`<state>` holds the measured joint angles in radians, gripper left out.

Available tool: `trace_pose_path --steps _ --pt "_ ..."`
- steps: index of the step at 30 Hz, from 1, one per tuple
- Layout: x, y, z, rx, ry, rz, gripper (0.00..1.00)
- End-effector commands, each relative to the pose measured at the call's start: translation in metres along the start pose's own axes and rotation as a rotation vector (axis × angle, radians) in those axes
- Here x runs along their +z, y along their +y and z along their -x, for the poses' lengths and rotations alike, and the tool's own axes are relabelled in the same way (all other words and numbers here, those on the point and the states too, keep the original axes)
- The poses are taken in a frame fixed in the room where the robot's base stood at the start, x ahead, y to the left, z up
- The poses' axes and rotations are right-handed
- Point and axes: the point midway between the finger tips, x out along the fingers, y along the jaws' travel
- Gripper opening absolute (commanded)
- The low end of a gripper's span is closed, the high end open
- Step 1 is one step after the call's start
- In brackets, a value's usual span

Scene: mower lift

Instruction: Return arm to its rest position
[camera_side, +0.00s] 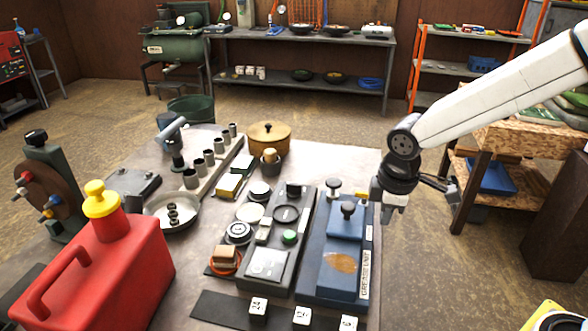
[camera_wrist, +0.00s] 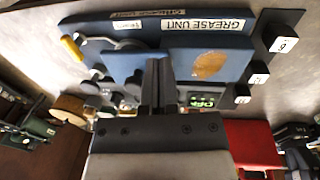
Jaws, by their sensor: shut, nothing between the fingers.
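My gripper (camera_side: 387,212) hangs from the white arm at the right of the side view, pointing down, just right of the bench edge. Its fingers are together and empty; in the wrist view the closed fingers (camera_wrist: 158,75) point toward the blue grease unit. The grease unit (camera_side: 318,268) lies on the bench, left of and below my gripper in the side view, with a dark knob and a tan patch on its top. In the wrist view its blue plate and "GREASE UNIT" label fill the upper middle. No contact with my gripper shows.
A red can (camera_side: 105,275) with a yellow cap stands at the bench's front left. Sockets (camera_side: 208,158), a metal bowl (camera_side: 170,212) and a lidded tan pot (camera_side: 268,138) stand farther back. Numbered blocks (camera_side: 302,316) line the front. A wooden table (camera_side: 515,140) is at right; floor lies between.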

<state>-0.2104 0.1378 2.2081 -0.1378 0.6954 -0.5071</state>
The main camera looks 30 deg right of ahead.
Motion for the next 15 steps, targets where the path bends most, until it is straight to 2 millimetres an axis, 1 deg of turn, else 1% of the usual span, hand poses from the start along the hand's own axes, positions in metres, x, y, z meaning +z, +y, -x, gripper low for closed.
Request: trace_pose_path --steps 1,6,9,12,15 --pt "0.016 0.000 -0.006 -0.004 0.016 -0.115 0.00" --pt "0.056 -0.006 -0.023 -0.012 0.076 -0.478 0.00" --pt "0.074 -0.010 -0.030 -0.014 0.102 -0.643 0.00" --pt "0.085 -0.013 -0.034 -0.015 0.120 -0.756 0.00" --pt "0.091 -0.015 -0.036 -0.015 0.129 -0.813 0.00"
